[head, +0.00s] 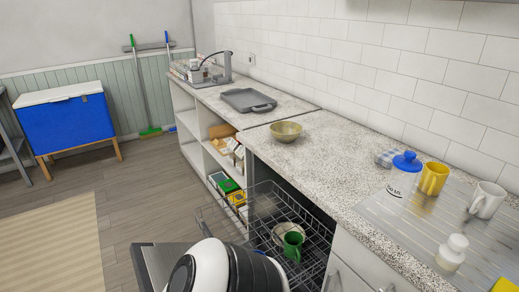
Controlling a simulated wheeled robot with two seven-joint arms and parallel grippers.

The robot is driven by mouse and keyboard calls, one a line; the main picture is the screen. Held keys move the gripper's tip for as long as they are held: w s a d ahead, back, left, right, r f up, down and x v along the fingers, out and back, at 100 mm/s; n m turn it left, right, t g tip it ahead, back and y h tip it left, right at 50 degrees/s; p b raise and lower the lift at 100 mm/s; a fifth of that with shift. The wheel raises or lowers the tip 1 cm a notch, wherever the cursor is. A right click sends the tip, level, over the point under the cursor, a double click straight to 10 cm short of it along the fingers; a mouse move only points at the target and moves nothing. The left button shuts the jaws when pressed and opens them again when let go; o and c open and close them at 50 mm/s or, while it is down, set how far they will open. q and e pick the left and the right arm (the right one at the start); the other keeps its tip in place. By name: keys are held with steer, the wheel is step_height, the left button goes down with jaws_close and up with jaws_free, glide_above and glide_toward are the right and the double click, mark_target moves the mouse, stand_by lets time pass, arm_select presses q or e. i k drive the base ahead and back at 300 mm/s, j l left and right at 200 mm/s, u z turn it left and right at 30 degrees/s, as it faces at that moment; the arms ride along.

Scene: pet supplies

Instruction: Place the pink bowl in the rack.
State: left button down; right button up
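An open wire dishwasher rack (320,262) is pulled out below the counter. A pale bowl (280,229) sits in it, partly hidden behind a green mug (293,246); I cannot tell whether its tint is pink. A tan-olive bowl (286,132) stands upright on the speckled counter above the rack. No clearly pink bowl shows. Neither of my grippers is in view; a white and black rounded part, likely of my own arm, fills the bottom middle and covers part of the dishwasher door.
A grey tray (248,100) lies further back on the counter (330,160). At right stand a blue-lidded jar (403,175), a yellow mug (433,178), a white mug (486,199) and a white bottle (451,252). Open shelves (208,152) hold boxes. The counter around the olive bowl is clear.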

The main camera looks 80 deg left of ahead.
mark_target(261, 232)
steer(key=k+j, duration=0.15)
steer(key=j, duration=0.2)
steer(key=k+j, duration=0.2)
steer(key=j, duration=0.2)
steer(key=k+j, duration=0.15)
steer(key=j, duration=0.2)
steer(key=k+j, duration=0.2)
steer(key=j, duration=0.15)
steer(key=k+j, duration=0.15)
steer(key=j, duration=0.25)
steer(key=k+j+z, duration=0.1)
steer(key=j, duration=0.25)
steer(key=k, duration=0.1)
